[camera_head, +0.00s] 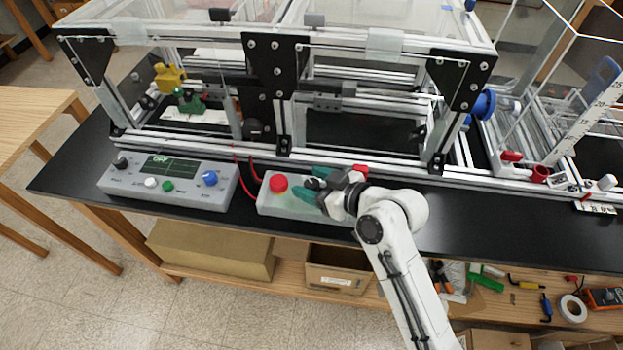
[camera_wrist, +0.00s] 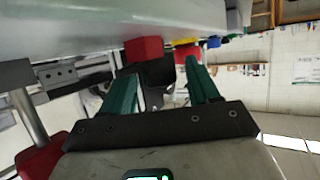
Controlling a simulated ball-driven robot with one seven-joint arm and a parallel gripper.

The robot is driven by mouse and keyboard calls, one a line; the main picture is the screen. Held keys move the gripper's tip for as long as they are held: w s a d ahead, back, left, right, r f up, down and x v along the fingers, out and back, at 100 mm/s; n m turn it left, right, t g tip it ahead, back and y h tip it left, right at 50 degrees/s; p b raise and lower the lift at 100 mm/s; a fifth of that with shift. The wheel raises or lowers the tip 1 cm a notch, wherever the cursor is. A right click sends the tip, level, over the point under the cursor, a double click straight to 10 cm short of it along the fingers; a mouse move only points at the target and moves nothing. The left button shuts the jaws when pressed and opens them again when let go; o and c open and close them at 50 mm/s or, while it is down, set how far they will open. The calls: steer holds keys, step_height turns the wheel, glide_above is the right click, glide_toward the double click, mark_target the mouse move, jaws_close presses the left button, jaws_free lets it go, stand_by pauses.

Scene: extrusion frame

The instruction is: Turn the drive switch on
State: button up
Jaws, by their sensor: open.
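A pale switch box (camera_head: 270,206) sits on the black bench top with a round red button (camera_head: 278,184) on its left part. My gripper (camera_head: 312,184) is over the right part of this box, with its teal fingers apart and empty. In the wrist view my gripper (camera_wrist: 162,80) is also open. A dark part (camera_wrist: 158,74) shows between the fingers; it may be the drive switch, but I cannot tell whether I touch it. The pale surface across the top, with a red block (camera_wrist: 143,50), looks like the box and its button. My gripper hides the box's right part in the head view.
A grey control unit (camera_head: 170,183) with knobs and a screen that seems to read OFF stands left of the box. The metal extrusion frame (camera_head: 330,168) runs close behind. Red cables (camera_head: 250,172) lie between them. The bench's right front is clear.

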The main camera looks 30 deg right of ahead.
steer(key=shift+w+a+f, duration=0.15)
steer(key=shift+w, duration=0.1)
steer(key=shift+c, duration=0.2)
steer(key=c, duration=0.9)
